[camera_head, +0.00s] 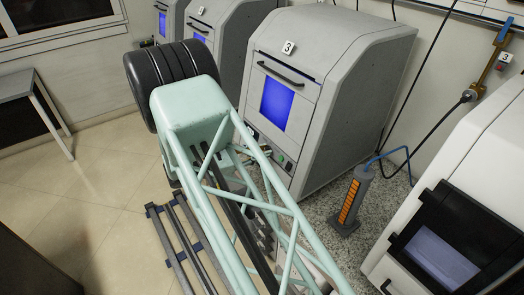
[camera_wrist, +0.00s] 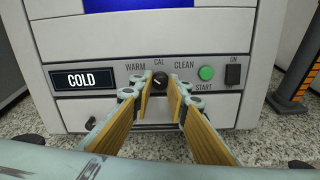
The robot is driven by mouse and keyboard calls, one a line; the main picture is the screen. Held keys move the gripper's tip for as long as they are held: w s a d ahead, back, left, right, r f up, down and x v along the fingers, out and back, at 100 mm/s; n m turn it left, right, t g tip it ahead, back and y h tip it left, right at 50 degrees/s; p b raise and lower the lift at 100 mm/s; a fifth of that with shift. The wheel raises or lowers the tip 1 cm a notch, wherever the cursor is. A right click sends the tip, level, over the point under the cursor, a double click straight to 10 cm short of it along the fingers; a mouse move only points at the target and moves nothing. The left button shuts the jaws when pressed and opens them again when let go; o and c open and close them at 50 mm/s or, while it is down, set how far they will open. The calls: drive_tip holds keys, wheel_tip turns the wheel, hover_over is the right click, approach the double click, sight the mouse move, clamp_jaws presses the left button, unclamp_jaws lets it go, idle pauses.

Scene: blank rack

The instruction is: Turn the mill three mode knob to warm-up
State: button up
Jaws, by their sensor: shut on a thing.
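Mill three (camera_head: 345,60) is the grey cabinet marked 3, with a blue screen (camera_head: 276,104), in the head view. Its mode knob (camera_wrist: 159,81) shows in the wrist view, small and dark, under the labels WARM, CAL and CLEAN. A light mark on it is too small to read surely. My gripper (camera_wrist: 159,84) is shut on the knob, with one wood-coloured finger on each side and the tips at the panel. The display (camera_wrist: 82,79) left of the knob reads COLD. In the head view my arm hides the knob and the fingertips.
A green START button (camera_wrist: 206,73) and a dark ON switch (camera_wrist: 233,75) sit right of the knob. An orange-faced grey post (camera_head: 350,202) with a blue hose stands right of the mill. A white machine (camera_head: 480,150) is at the far right. More mills stand behind.

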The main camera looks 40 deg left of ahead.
drive_tip(key=shift+n+p, duration=0.3)
drive_tip(key=shift+n, duration=0.8)
drive_tip(key=o, duration=0.8)
drive_tip(key=shift+o, duration=0.2)
drive_tip(key=shift+s, duration=0.15)
drive_tip(key=v, duration=1.1)
drive_tip(key=shift+s+a, duration=0.2)
drive_tip(key=shift+s, duration=0.1)
drive_tip(key=shift+r, duration=0.15)
